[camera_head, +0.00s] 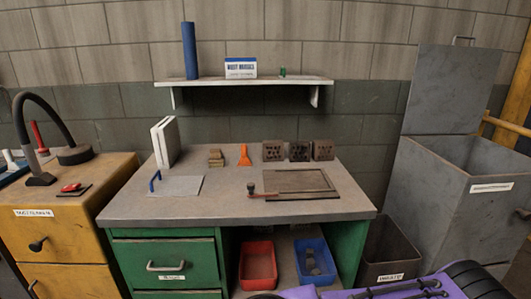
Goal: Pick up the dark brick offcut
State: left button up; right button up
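Three dark brown bricks with holes stand in a row at the back of the grey workbench: the left brick (272,151), the middle brick (299,151) and the right brick (323,150). A smaller brown stacked piece (216,158) sits left of them. A blue bin (329,274) under the bench holds some small grey-brown pieces (312,262). I cannot tell for sure which of these is the dark brick offcut. Neither gripper shows; a purple and black part at the bottom right seems to be my own arm.
An orange tool (244,155), a white panel (165,142), a grey sheet (175,186) and a framed board (301,182) lie or stand on the bench (225,205). A red bin (258,264) is below. A shelf (245,82) hangs above. The bench's front middle is clear.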

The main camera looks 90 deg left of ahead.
aim_at(273, 150)
jog(key=k, duration=0.35)
jog(key=u, duration=0.85)
